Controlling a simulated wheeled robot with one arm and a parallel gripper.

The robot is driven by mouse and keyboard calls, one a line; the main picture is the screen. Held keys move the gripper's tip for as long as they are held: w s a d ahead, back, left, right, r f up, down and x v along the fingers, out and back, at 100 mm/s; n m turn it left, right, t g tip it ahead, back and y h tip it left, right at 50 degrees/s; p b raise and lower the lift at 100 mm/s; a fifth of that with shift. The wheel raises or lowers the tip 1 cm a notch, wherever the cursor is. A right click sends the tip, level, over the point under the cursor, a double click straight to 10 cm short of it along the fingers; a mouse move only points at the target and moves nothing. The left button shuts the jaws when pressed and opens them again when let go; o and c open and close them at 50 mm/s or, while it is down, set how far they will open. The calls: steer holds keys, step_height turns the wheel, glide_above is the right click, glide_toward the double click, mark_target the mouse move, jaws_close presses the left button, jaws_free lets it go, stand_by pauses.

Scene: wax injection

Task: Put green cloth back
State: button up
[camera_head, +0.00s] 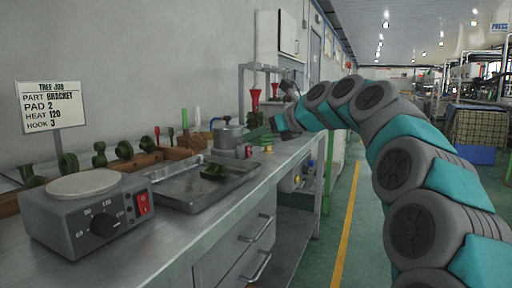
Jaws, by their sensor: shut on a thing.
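My gripper (273,126) is at the far part of the bench, small in the picture, shut on what looks like the green cloth (260,135). The cloth shows as a dark green patch at the gripper's tip, just above or against the bench top. At this size I cannot tell whether the cloth touches the bench. A small yellow-green thing (268,148) lies just below it.
The metal bench (165,232) runs along the wall. On it are a heater box (92,215) with a round plate, a metal tray (190,190) holding a green piece (213,171), a grey pot (228,135) and a sign (52,108). The aisle at right is open.

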mark_target(256, 145)
steer(key=shift+w+a+f, duration=0.1)
steer(key=shift+w+a, duration=0.55)
steer(key=shift+w, duration=0.1)
steer(key=shift+f+b, duration=0.55)
steer(key=shift+f, duration=1.15)
steer(key=shift+d+f, duration=0.1)
steer(key=shift+f, duration=0.05)
steer(key=shift+f+p, duration=0.4)
steer(key=shift+f, duration=0.1)
steer(key=o, duration=1.3)
steer(key=shift+o, duration=0.2)
steer(key=shift+r, duration=0.25)
